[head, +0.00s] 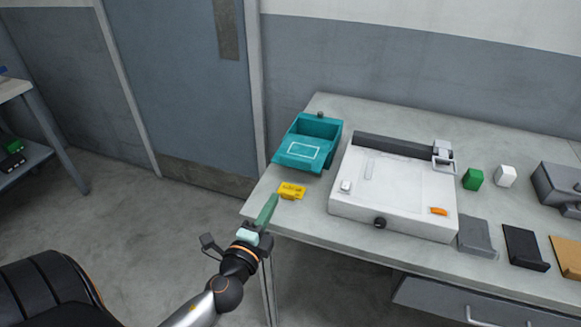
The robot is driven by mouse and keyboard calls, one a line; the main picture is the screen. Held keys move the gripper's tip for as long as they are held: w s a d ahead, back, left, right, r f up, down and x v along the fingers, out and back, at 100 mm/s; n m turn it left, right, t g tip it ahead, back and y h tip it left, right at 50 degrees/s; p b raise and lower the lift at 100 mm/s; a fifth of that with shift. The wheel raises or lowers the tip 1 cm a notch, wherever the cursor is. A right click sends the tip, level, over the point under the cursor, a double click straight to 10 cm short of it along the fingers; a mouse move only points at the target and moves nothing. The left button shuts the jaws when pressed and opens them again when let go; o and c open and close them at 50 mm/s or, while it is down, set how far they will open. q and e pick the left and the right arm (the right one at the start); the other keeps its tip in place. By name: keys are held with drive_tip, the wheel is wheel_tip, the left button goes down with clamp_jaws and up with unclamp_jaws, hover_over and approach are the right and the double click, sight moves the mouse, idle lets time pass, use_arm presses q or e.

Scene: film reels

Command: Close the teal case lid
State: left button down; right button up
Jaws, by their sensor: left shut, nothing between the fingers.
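The teal case (322,127) stands at the left end of the grey table. It looks open, with its hollow inside showing. A teal panel with a white rectangle outline (304,152) lies at its near side; I cannot tell for sure whether this is the lid or the case floor. My left gripper (270,203) is by the table's front left corner, nearer to me than the case and apart from it. Its green fingers are shut and empty, pointing up towards the table. My right gripper is out of view.
A yellow piece (291,191) lies between my left gripper and the case. A white machine (393,195) stands right of the case. Green (472,179) and white blocks (505,176) and dark holders are further right. A blue-grey door (190,80) is behind left.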

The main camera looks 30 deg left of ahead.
use_arm(q)
drive_tip(key=p, duration=0.2)
approach(295, 162)
drive_tip(key=x, duration=0.5)
drive_tip(key=shift+w+a+r, duration=0.1)
drive_tip(key=shift+w, duration=0.05)
drive_tip(key=shift+x, duration=0.8)
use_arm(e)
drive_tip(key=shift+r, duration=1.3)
